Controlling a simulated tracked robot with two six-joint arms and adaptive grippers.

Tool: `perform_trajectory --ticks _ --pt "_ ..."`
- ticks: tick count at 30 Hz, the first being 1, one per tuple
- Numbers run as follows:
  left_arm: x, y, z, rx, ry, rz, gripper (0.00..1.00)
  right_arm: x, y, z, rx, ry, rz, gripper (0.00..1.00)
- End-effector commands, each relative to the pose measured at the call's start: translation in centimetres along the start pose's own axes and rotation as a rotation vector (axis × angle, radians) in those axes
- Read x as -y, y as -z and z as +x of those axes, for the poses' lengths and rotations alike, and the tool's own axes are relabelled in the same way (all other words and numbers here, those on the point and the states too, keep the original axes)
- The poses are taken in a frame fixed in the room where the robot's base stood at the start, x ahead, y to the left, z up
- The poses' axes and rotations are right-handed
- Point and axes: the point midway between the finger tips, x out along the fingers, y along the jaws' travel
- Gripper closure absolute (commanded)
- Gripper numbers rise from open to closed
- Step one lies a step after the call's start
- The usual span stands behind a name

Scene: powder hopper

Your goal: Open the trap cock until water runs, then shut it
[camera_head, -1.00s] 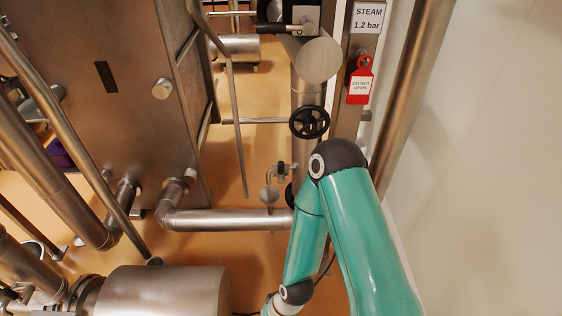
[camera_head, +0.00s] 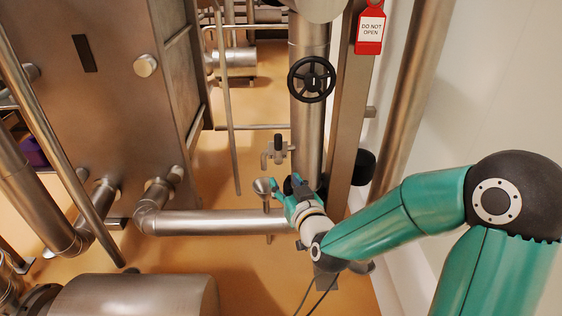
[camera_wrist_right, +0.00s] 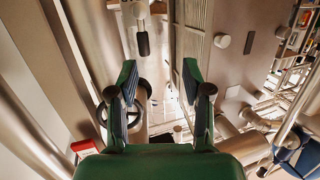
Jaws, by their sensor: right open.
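The trap cock (camera_head: 278,150) is a small metal fitting with a dark lever, on a thin stub left of the vertical steel pipe in the head view. A small funnel (camera_head: 264,185) stands below it. My right gripper (camera_head: 286,189) is just below the cock, close to the funnel, apart from the lever. In the right wrist view my right gripper (camera_wrist_right: 160,72) is open with nothing between its fingers. A dark lever, seemingly the cock's (camera_wrist_right: 143,43), shows beyond the fingertips. No running water is visible. My left gripper is out of view.
A black handwheel (camera_head: 312,79) sits on the vertical pipe (camera_head: 309,125) above the cock. A red "DO NOT OPEN" tag (camera_head: 370,33) hangs to the right. A horizontal pipe (camera_head: 220,222) runs below the funnel. A large steel housing (camera_head: 110,110) stands left.

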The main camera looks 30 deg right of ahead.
Motion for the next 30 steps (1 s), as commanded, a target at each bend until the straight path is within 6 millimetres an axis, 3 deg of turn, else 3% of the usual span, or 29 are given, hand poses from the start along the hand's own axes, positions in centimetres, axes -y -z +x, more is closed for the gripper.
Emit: perform_trajectory --ticks 1,3,11,30 --pt "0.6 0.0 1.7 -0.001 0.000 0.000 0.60 -0.9 0.3 -0.1 -0.057 -0.024 -0.007 0.51" --pt "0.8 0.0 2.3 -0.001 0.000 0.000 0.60 -1.7 1.5 -0.5 -0.108 -0.047 -0.019 0.51" --pt "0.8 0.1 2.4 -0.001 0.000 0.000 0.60 -2.5 3.2 0.5 -0.154 -0.069 -0.028 0.51" --pt "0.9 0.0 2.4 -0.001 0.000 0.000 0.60 -3.2 5.0 12.9 -0.151 -0.066 -0.027 0.51"
